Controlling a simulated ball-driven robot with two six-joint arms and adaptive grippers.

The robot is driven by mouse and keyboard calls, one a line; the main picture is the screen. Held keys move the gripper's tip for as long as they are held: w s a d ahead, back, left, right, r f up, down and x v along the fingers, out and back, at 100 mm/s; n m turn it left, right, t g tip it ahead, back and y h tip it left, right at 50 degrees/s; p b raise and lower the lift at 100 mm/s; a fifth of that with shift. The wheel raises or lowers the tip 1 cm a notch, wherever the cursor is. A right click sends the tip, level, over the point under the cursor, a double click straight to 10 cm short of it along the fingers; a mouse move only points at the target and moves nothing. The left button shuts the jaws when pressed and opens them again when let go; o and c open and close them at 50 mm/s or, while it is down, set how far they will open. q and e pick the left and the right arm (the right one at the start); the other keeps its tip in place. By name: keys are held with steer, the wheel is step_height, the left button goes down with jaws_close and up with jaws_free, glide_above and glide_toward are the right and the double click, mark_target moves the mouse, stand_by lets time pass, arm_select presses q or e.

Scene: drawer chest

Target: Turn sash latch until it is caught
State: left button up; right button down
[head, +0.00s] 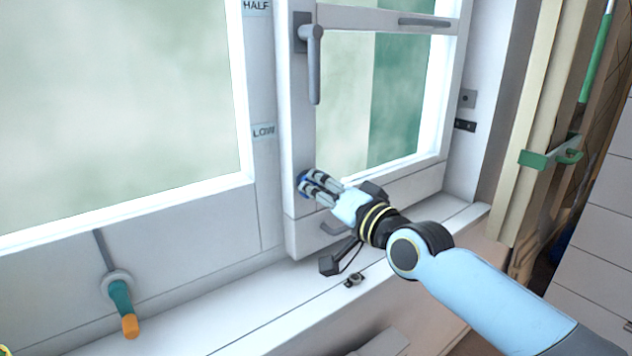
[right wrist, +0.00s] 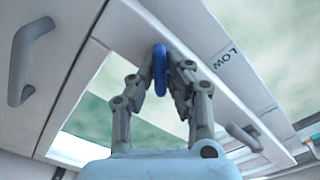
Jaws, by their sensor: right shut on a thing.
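The sash latch shows as a small blue part (head: 303,184) on the left edge of the window sash, low on its frame. It also shows in the right wrist view as an upright blue oblong (right wrist: 159,70) between the fingers. My right gripper (head: 313,187) is shut on the blue latch, with a grey finger on either side of it. The fingers partly hide the latch, so I cannot tell whether it is caught. My left gripper is in neither view.
A grey lever handle (head: 314,70) hangs down higher on the sash. A teal crank with an orange tip (head: 122,305) sits below the left pane. A small metal piece (head: 355,280) lies on the sill (head: 270,312). A green latch (head: 545,158) is at right.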

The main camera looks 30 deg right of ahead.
steer(key=m+p, duration=0.1)
steer(key=m, duration=0.2)
steer(key=shift+f+m, duration=0.1)
steer(key=shift+m, duration=0.7)
steer(key=m, duration=0.4)
steer(key=shift+p, duration=0.35)
steer(key=c, duration=1.2)
jaws_free()
steer(key=s, duration=0.7)
steer(key=shift+d+p, duration=0.3)
